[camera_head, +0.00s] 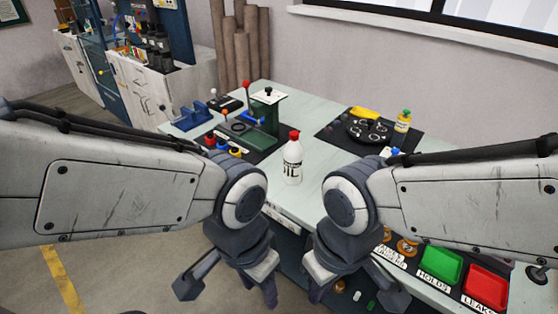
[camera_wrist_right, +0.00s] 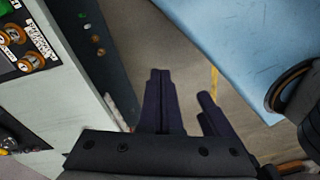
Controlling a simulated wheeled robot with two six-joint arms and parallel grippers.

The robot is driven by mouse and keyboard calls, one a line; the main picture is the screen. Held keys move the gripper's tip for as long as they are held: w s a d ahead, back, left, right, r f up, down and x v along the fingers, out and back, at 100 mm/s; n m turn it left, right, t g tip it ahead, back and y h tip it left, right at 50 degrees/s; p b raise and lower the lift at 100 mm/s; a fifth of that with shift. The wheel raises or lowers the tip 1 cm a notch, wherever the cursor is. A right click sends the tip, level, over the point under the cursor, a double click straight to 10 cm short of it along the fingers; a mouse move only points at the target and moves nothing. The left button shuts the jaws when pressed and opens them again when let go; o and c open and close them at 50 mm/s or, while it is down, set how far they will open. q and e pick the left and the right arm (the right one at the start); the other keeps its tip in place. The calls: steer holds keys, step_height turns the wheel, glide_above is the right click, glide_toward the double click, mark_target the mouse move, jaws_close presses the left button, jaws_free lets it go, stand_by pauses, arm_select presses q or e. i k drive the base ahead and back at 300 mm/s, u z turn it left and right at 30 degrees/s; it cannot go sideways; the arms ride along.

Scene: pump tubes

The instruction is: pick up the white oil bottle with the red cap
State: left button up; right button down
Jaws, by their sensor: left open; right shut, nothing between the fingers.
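The white oil bottle (camera_head: 292,163) with the red cap stands upright on the table (camera_head: 325,166), near its front edge between my two arms. My left gripper (camera_head: 265,289) hangs low in front of the table, below and left of the bottle, open and apart from it. My right gripper (camera_head: 316,290) also hangs low in front of the table, below the bottle and away from it. In the right wrist view its fingers (camera_wrist_right: 161,78) are shut together with nothing between them. The bottle is not visible in the right wrist view.
A green press fixture (camera_head: 262,115) stands behind and left of the bottle. A black tray (camera_head: 366,130) with parts and a yellow bottle (camera_head: 403,121) are at the back right. Green (camera_head: 441,263) and red (camera_head: 487,286) bins sit at the front right. Table around the bottle is clear.

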mark_target(293, 152)
steer(key=u, duration=0.75)
steer(key=k, duration=1.05)
steer(key=u, duration=1.05)
steer(key=i, duration=1.75)
steer(key=z, duration=1)
steer(key=i, duration=1)
steer(key=z, duration=1.55)
steer(key=i, duration=0.55)
steer(key=z, duration=0.45)
